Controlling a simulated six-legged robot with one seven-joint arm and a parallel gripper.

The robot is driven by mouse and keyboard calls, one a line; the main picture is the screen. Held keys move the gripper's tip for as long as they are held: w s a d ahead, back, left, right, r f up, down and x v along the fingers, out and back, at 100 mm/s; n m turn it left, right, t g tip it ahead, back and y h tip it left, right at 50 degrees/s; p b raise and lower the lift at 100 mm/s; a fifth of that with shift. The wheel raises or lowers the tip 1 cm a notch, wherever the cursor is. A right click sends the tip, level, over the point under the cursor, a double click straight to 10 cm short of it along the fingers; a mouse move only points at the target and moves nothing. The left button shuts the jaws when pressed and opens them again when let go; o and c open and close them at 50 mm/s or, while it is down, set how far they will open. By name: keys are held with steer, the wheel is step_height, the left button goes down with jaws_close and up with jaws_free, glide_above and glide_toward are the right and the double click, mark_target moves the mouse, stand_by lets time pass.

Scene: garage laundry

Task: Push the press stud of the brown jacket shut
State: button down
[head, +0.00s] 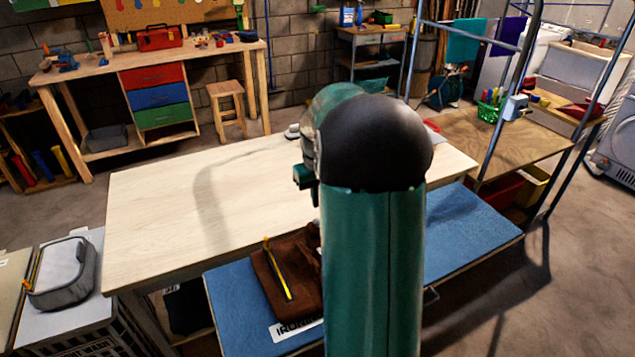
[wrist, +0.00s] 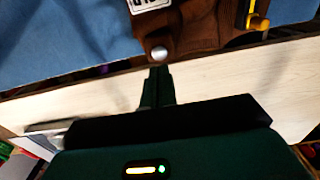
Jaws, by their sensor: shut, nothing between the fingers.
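The brown jacket (head: 265,278) lies on the blue ironing board (head: 232,300), partly hidden behind my arm in the head view. In the wrist view the brown jacket (wrist: 205,25) shows at the top, with a round silver press stud (wrist: 159,53) at the end of a brown flap. My gripper (wrist: 158,70) is shut and empty, its fingertips just below the stud in the picture. I cannot tell whether they touch it. Whether the stud is closed is not clear. In the head view my fingers are hidden behind my arm.
A yellow strip (head: 278,270) lies on the jacket. A pale wooden table (head: 160,210) stands right behind the board, mostly clear. A grey pouch (head: 65,272) sits on a white unit at left. A metal rack frame (head: 500,120) and a brown table (head: 500,140) stand at right.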

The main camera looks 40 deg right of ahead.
mark_target(318, 221)
step_height(318, 221, down, 5)
steer(key=shift+f, duration=0.1)
stand_by(0.3)
steer(key=shift+s+f, duration=0.15)
steer(key=shift+f, duration=0.9)
steer(key=shift+a, duration=0.1)
step_height(318, 221, up, 15)
steer(key=shift+w, duration=0.2)
